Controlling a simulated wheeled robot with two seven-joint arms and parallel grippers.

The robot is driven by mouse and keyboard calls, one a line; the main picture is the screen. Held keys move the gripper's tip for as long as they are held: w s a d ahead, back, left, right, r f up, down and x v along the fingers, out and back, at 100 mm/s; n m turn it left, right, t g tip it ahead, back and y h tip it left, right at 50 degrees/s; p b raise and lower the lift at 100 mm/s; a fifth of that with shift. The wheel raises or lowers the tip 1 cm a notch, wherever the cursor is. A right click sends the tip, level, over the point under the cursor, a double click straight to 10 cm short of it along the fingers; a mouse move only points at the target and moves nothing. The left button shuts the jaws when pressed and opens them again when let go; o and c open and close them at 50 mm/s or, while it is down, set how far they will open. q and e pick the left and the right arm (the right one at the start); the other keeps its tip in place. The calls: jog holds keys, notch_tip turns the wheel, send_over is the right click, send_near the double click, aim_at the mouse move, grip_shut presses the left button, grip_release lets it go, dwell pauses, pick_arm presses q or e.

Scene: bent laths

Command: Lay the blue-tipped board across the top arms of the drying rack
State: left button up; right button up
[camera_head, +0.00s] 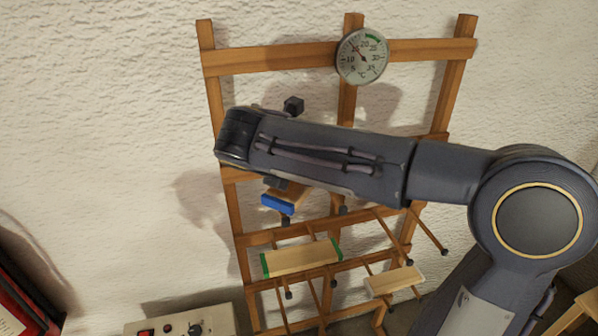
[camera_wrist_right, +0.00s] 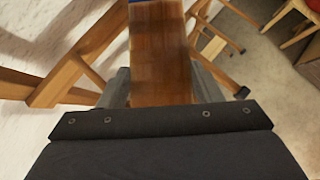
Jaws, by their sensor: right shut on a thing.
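The blue-tipped board (camera_head: 278,203) shows only its blue end and a short piece of wood under my right forearm, in front of the rack. In the right wrist view the board (camera_wrist_right: 160,50) runs away between the two fingers of my right gripper (camera_wrist_right: 162,88), which is shut on it. Most of this gripper is hidden by my arm in the head view. The wooden drying rack (camera_head: 224,62) stands against the wall. My arm hides its middle and part of its upper arms. I cannot tell whether the board touches the rack. My left gripper is not in view.
A round thermometer (camera_head: 362,56) hangs on the top rail. A control box (camera_head: 182,322) and a red object (camera_head: 22,305) are at lower left.

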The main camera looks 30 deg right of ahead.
jog(key=shift+f+b, duration=0.3)
jog(key=shift+f, duration=0.25)
jog(key=o, duration=1.2)
